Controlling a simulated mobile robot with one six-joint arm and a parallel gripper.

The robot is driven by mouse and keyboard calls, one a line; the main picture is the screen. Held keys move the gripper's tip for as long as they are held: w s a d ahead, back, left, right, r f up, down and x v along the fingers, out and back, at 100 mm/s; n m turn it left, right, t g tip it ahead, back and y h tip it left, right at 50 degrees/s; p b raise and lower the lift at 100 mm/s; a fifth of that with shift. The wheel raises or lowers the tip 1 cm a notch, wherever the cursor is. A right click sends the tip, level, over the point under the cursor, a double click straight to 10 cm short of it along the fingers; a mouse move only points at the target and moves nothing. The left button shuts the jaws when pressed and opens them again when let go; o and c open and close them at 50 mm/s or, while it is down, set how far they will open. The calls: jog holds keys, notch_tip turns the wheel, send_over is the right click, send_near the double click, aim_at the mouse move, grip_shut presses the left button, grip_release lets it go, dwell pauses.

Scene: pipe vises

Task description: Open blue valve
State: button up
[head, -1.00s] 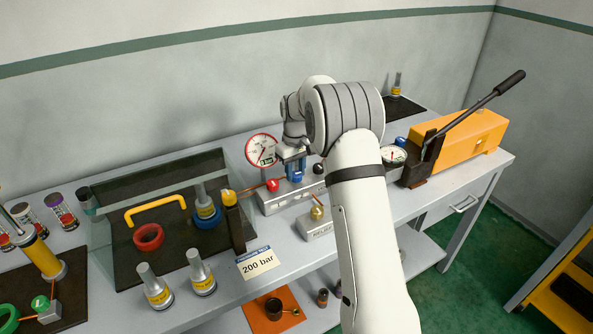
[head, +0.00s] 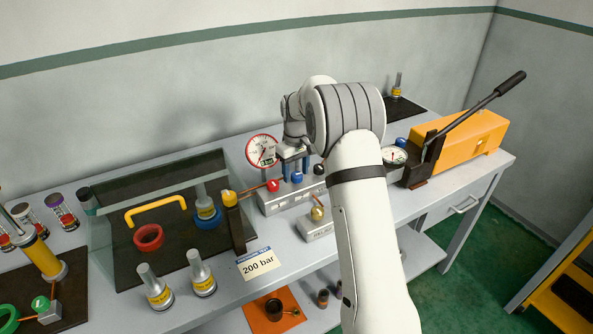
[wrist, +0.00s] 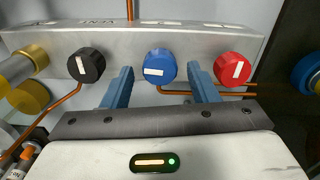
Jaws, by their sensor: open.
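The blue valve (head: 297,178) is a round knob on the grey manifold block (head: 283,202), between a red knob (head: 273,185) and a black knob (head: 319,169). In the wrist view, the blue valve (wrist: 160,65) has a white mark lying nearly level. The marks on the black knob (wrist: 86,65) and red knob (wrist: 233,69) stand closer to upright. My gripper (wrist: 160,84) is open and empty, its two blue fingers on either side of the blue valve in that view, with gaps. In the head view my gripper (head: 295,164) is just above the valve.
A round gauge (head: 262,150) stands behind the block. A smaller block with a brass knob (head: 318,212) sits in front. A clear-shielded box (head: 160,205) is at left, an orange pump with a lever (head: 470,135) at right. Copper pipes run beside the knobs.

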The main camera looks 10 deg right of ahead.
aim_at(296, 173)
notch_tip(296, 173, up, 8)
jog(key=shift+f+b, duration=0.15)
jog(key=shift+b, duration=0.15)
